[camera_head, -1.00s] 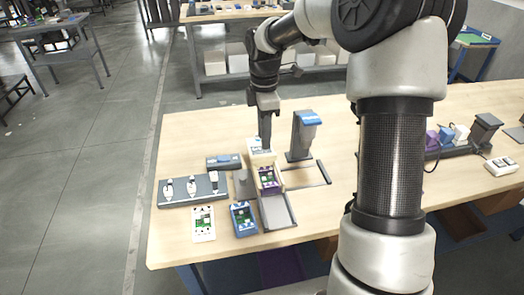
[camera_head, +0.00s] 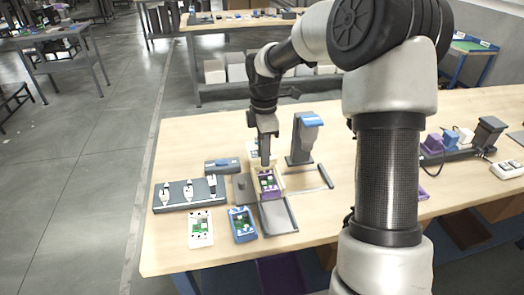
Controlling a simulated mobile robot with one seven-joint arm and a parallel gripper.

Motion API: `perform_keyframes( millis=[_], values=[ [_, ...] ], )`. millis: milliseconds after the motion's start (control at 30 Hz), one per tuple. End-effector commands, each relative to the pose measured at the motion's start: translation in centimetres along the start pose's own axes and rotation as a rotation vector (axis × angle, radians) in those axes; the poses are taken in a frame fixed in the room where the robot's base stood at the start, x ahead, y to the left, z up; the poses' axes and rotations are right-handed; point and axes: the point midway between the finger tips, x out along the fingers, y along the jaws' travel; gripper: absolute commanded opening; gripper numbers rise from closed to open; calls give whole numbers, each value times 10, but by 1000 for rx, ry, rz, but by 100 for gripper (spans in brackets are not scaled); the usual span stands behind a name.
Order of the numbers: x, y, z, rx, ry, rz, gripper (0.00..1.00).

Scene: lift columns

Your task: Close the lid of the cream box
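The cream box (camera_head: 281,181) sits on the wooden table, left of my arm. It holds a purple tray with a green circuit board (camera_head: 267,183). Its lid (camera_head: 253,151) appears raised at the box's far side, partly hidden by my gripper. My gripper (camera_head: 265,161) points straight down, its tip at the far part of the box by the lid. Whether it touches the lid is too small to tell. Its fingers show as one narrow dark shape, so their gap cannot be seen.
A grey post with a blue top (camera_head: 305,137) stands just right of the box. A grey plate (camera_head: 278,216) lies in front. A blue box (camera_head: 242,224), a white case (camera_head: 200,228) and a grey tool rack (camera_head: 190,193) are to the left. The table's far left is clear.

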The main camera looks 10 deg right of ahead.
Motion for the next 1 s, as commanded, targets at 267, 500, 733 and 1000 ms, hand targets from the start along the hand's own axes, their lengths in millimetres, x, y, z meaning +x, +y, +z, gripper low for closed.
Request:
perform_keyframes(
  millis=[267,500,733,1000],
  values=[
    [0,-1,0,0,0,0,0],
    [0,-14,0,0,-1,-1,0],
    [-1,-27,0,0,0,0,0],
    [-1,-44,0,0,-1,0,0]
  ],
)
